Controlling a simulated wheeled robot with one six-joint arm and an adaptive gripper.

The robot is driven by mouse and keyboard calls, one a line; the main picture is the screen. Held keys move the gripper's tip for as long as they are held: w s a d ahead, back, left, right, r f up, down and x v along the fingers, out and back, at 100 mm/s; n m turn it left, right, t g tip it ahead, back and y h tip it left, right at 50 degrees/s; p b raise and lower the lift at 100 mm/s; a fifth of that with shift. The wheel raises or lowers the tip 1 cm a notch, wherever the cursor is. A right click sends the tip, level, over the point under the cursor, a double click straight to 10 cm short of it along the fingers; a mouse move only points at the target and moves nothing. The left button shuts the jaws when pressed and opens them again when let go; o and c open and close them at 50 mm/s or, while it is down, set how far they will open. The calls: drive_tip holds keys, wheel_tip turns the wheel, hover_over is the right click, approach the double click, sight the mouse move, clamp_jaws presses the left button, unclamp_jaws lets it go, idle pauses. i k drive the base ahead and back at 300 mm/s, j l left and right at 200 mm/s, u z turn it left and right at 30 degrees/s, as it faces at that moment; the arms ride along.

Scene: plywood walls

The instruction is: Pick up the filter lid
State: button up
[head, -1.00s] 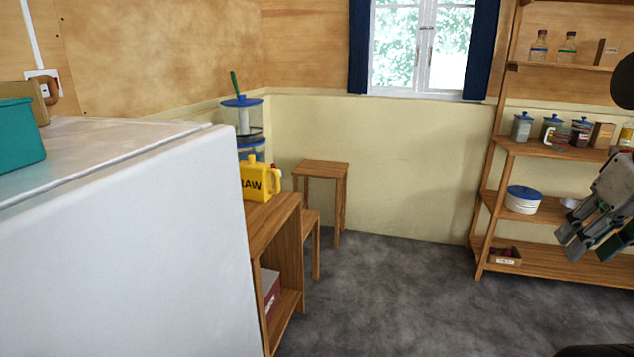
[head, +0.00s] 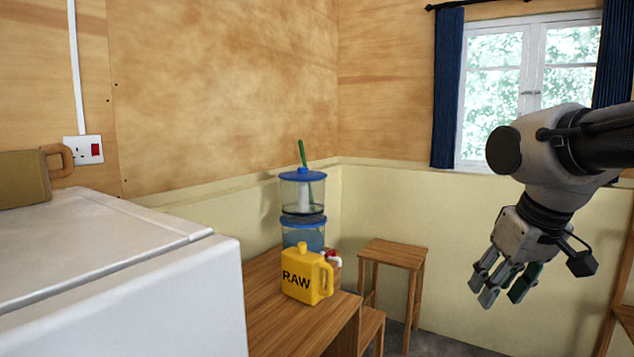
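The filter lid (head: 302,175) is blue and sits on top of the clear upper chamber (head: 303,197) of a water filter. A green stick (head: 302,153) rises above the lid. A second, blue-tinted chamber (head: 302,235) stands below, on the wooden bench. My gripper (head: 498,288) hangs at the right of the head view, pointing down, well apart from the filter. Its fingers look spread with nothing between them.
A yellow jug marked RAW (head: 306,275) stands in front of the filter on the wooden bench (head: 290,325). A white appliance (head: 120,270) fills the left front. A wooden stool (head: 393,255) stands right of the bench. The bench's front part is clear.

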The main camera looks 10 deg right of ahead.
sight(302, 174)
drive_tip(key=i+l+u, duration=0.2)
drive_tip(key=u, duration=0.25)
drive_tip(key=i+l+u, duration=0.15)
drive_tip(key=l+u, duration=0.15)
drive_tip(key=u, duration=0.15)
drive_tip(key=i+l+u, duration=0.1)
drive_tip(key=l+u, duration=0.2)
drive_tip(key=u, duration=0.2)
drive_tip(key=i+l+u, duration=0.1)
drive_tip(key=l+u, duration=0.2)
drive_tip(key=l, duration=0.65)
drive_tip(key=l+u, duration=0.3)
drive_tip(key=l, duration=0.7)
